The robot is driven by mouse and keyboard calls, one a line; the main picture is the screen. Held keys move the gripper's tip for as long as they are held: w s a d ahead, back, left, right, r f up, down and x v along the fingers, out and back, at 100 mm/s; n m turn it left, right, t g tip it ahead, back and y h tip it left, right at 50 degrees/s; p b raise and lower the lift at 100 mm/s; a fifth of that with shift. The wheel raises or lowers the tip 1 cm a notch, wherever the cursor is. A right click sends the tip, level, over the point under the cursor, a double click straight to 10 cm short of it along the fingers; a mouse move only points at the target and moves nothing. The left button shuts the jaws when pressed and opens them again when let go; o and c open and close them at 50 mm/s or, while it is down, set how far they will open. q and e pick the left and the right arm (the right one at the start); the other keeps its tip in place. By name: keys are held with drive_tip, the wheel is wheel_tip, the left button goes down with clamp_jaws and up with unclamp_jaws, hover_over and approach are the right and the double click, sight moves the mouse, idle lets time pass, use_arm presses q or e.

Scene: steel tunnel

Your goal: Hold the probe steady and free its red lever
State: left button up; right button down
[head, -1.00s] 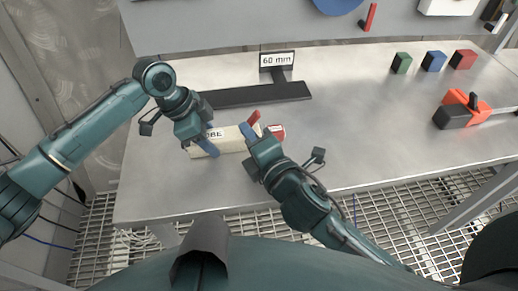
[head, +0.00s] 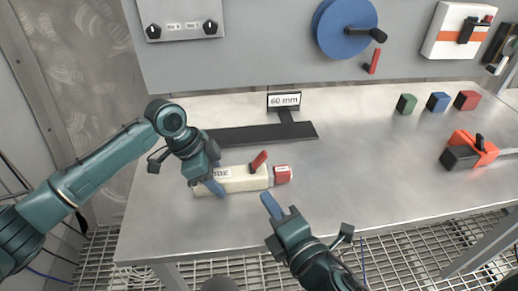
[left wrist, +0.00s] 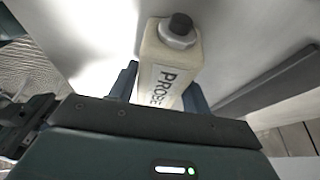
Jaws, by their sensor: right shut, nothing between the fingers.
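The cream probe (head: 245,181) lies on the steel bench with a red end cap (head: 282,174). Its red lever (head: 259,160) sticks up at a slant from its top. My left gripper (head: 212,170) straddles the probe's left part, one finger on each side, and appears shut on it. In the left wrist view the probe (left wrist: 172,60), with its dark knob, sits between my fingers, its label partly hidden. My right gripper (head: 272,205) is shut and empty, in front of the probe and apart from the lever.
A black bar with a "60 mm" sign (head: 284,100) lies just behind the probe. Green (head: 406,104), blue (head: 438,102) and red (head: 467,100) blocks and an orange-black object (head: 470,150) are to the right. A blue wheel (head: 345,28) is on the panel. The bench between is clear.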

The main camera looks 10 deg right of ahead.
use_arm(q)
drive_tip(key=o, duration=0.4)
drive_tip(key=shift+r, duration=0.15)
